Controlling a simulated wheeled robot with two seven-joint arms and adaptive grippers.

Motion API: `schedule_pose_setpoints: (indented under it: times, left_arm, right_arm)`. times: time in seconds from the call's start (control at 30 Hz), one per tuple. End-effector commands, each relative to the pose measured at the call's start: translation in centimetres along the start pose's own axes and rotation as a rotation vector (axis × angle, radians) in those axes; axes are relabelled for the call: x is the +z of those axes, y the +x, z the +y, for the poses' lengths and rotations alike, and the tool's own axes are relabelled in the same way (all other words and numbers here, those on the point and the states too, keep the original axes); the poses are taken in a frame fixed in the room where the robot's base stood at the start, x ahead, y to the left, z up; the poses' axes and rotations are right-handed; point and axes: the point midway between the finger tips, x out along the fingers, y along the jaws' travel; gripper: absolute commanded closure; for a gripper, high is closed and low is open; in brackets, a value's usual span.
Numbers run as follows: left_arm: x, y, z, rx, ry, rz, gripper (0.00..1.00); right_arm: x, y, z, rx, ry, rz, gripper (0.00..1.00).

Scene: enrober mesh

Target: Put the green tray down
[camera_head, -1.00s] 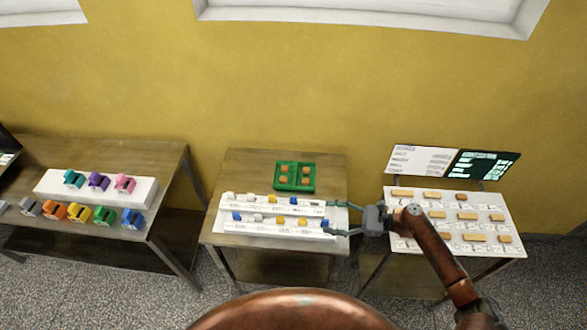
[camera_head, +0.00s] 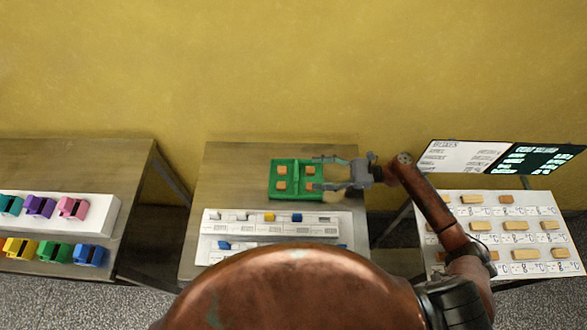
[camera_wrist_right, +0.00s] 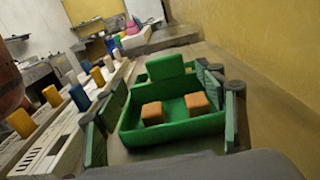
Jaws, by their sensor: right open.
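The green tray (camera_head: 297,194) sits on the middle table, towards its back. Its compartments hold several small orange blocks (camera_head: 281,185). My right gripper (camera_head: 318,172) is open at the tray's right end, with its fingers reaching over that end in the head view. In the right wrist view the tray (camera_wrist_right: 175,133) lies between the two spread fingers, with two orange blocks (camera_wrist_right: 152,113) in its near compartment. The tray looks level and appears to rest on the tabletop. I cannot tell whether the fingers touch its walls. My left gripper is out of view.
White slider panels (camera_head: 300,228) with coloured knobs lie in front of the tray. A right stand holds a white board (camera_head: 490,212) with tan blocks, beside a dark sign (camera_head: 535,158). The left table (camera_head: 80,160) carries coloured pieces. Bare wood (camera_head: 235,165) lies left of the tray.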

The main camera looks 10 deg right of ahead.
Motion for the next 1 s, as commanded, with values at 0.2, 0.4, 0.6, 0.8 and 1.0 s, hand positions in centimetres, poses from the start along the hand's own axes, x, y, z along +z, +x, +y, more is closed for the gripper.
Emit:
schedule_pose_setpoints:
  times: [0.2, 0.4, 0.6, 0.8, 1.0]
  left_arm:
    - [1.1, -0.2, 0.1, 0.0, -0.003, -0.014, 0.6]
    - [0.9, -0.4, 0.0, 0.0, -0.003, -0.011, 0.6]
    - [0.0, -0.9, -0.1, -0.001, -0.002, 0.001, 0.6]
    - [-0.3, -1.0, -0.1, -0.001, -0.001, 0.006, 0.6]
    - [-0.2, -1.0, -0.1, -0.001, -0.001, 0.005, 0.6]
  right_arm:
    - [0.1, 2.0, 0.0, 0.003, 0.001, -0.004, 0.36]
    - [0.0, 3.5, -0.2, 0.001, 0.001, -0.002, 0.36]
    - [0.0, 6.4, -0.6, 0.004, 0.0, -0.003, 0.36]
    - [-0.2, 7.8, -0.6, 0.001, 0.001, -0.002, 0.36]
    - [-0.2, 7.8, -0.6, 0.001, 0.001, -0.001, 0.4]
